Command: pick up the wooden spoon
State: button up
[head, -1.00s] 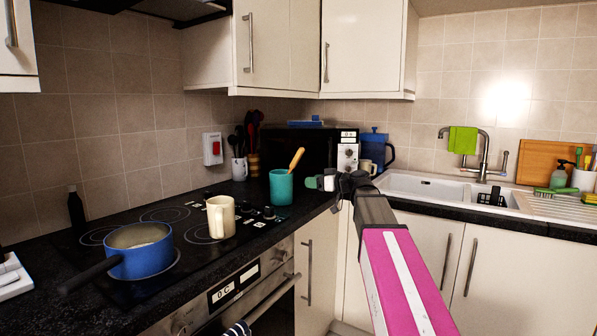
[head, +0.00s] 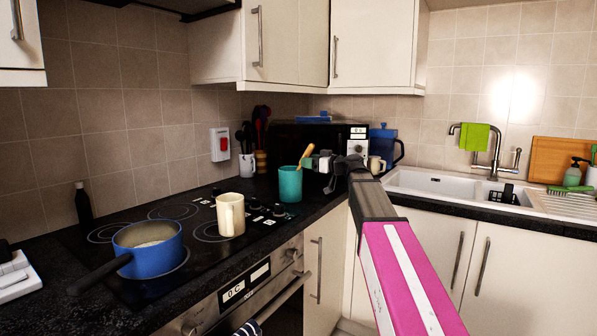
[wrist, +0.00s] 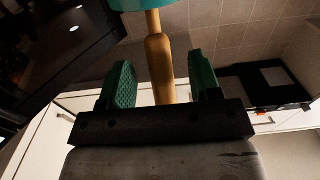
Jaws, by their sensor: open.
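The wooden spoon (head: 306,154) leans in a teal cup (head: 290,185) on the worktop, its pale handle sticking up to the right. In the wrist view its handle (wrist: 157,62) lies between the two green fingers, with part of the teal cup (wrist: 140,4) at the top edge. My gripper (head: 312,163) is at the handle, above and right of the cup. In the wrist view my gripper (wrist: 163,82) is open, with a gap on both sides of the handle. The spoon's lower end is hidden inside the cup.
A cream mug (head: 230,215) and a blue saucepan (head: 148,248) stand on the black hob to the left. A dark microwave (head: 290,140) and a utensil pot (head: 261,163) are behind the cup. The sink (head: 430,187) is to the right.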

jog(key=x, duration=0.3)
jog(key=shift+w, duration=0.15)
jog(key=c, duration=1)
